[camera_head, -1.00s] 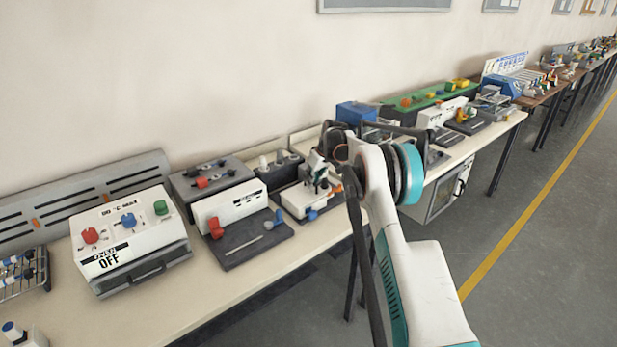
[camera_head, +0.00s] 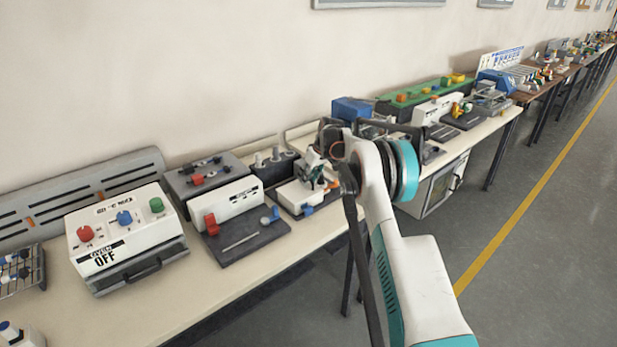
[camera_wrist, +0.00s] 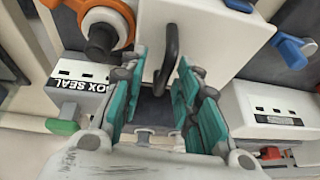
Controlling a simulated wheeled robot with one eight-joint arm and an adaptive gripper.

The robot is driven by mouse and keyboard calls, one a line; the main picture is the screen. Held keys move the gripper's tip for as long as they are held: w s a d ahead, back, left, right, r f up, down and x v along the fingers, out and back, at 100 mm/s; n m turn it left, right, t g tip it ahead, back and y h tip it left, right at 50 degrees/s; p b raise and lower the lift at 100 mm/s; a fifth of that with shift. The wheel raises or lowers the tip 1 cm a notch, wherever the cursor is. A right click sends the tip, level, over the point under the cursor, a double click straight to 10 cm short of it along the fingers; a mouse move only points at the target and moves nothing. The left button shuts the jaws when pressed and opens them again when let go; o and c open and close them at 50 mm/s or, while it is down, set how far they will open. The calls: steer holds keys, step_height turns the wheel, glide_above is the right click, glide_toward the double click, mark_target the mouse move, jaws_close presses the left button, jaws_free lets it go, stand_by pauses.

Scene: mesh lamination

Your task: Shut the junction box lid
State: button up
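In the wrist view a white panel (camera_wrist: 222,30) carries a dark upright handle (camera_wrist: 170,48); it seems to be the junction box lid, but I cannot be sure. My gripper (camera_wrist: 161,62) is open, its teal fingers on either side of the handle's lower end. I see no clear grip on it. In the head view my gripper reaches a small white device (camera_head: 298,194) on a dark base, and my arm hides part of it. The lid's angle is not clear.
A white switch box (camera_head: 125,235) and a flat dark board (camera_head: 245,240) share the bench (camera_head: 215,285).

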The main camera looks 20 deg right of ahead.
steer(key=v, duration=1.2)
steer(key=s+a+r+m, duration=0.1)
steer(key=s+a+r, duration=0.45)
steer(key=s, duration=0.25)
steer(key=s+a+r+t+h, duration=0.1)
steer(key=s+a+r, duration=0.3)
steer(key=s+r, duration=0.35)
steer(key=s+a+r+m, duration=0.1)
steer(key=s+a+r, duration=0.4)
steer(key=s, duration=0.4)
steer(key=s+a+f, duration=0.1)
steer(key=s+f, duration=0.1)
steer(key=s, duration=0.7)
steer(key=s+a+f+m+t, duration=0.1)
steer(key=s+a+f, duration=0.1)
steer(key=s, duration=0.7)
steer(key=s+a+f+t+h, duration=0.1)
steer(key=s+a+f, duration=0.1)
steer(key=s, duration=0.8)
steer(key=shift+a+f, duration=0.15)
steer(key=shift+f, duration=0.65)
